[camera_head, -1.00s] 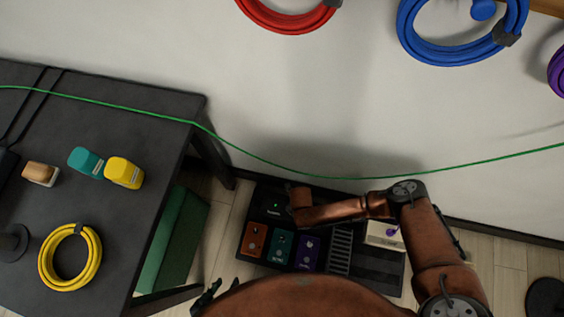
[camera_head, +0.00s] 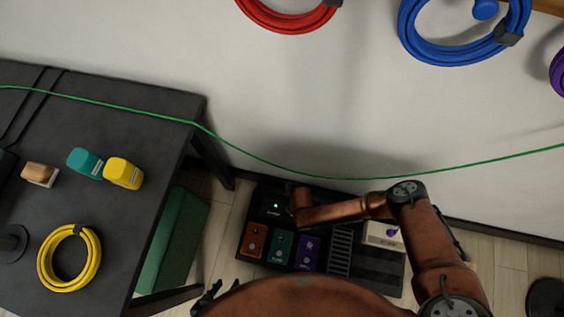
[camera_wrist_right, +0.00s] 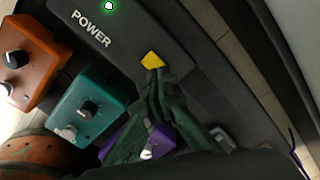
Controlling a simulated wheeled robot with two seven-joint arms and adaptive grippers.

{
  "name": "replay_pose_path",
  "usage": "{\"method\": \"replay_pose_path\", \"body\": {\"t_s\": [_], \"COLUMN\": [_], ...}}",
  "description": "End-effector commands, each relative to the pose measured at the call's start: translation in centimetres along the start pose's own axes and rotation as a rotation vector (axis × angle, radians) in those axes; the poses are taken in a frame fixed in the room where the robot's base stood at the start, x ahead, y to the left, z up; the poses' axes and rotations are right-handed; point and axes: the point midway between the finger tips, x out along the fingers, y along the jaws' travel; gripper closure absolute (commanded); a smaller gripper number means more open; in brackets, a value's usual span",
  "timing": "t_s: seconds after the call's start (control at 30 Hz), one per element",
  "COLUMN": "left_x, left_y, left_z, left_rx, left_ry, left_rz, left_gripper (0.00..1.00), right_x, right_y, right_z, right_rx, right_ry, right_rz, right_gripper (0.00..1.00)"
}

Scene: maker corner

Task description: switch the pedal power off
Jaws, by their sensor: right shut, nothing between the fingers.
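The dark power box (camera_head: 268,198) is at the back left of the pedal board on the floor by the wall. Its green light (camera_wrist_right: 109,6) is lit, beside the word POWER. A yellow switch (camera_wrist_right: 152,61) is on the box in the right wrist view. My right gripper (camera_wrist_right: 158,78) is shut and empty, its fingertips right at the switch's near edge; I cannot tell whether they touch it. In the head view the right wrist hides the switch. My left gripper (camera_head: 207,298) shows only in part at the bottom, away from the board; its opening is unclear.
Orange (camera_head: 254,240), teal (camera_head: 280,246) and purple (camera_head: 307,252) pedals stand close in front of the power box. A cream pedal (camera_head: 380,236) is farther right. A dark table (camera_head: 120,215) stands left. A green cable (camera_head: 330,178) hangs across the wall.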

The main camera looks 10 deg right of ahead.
Motion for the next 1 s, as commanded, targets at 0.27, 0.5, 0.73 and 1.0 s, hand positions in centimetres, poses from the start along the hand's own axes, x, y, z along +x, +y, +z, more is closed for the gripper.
{"method": "replay_pose_path", "body": {"t_s": [0.27,0.5,0.73,1.0], "left_x": [0.2,0.4,0.6,0.8], "left_y": [-0.2,-0.4,-0.4,-0.5], "left_z": [0.2,0.3,0.5,0.7], "left_rx": [-0.001,-0.002,-0.003,-0.004], "left_ry": [-0.002,-0.005,-0.008,-0.011], "left_rz": [0.0,0.0,-0.001,-0.001], "left_gripper": [0.6,0.6,0.6,0.6], "right_x": [0.5,0.8,1.1,1.5], "right_y": [0.0,0.0,0.0,0.0], "right_z": [0.0,0.0,0.0,0.0], "right_rx": [0.0,0.0,0.0,0.0], "right_ry": [0.0,0.0,0.0,0.0], "right_rz": [0.0,0.0,0.0,0.0], "right_gripper": [1.0,1.0,1.0,1.0]}}
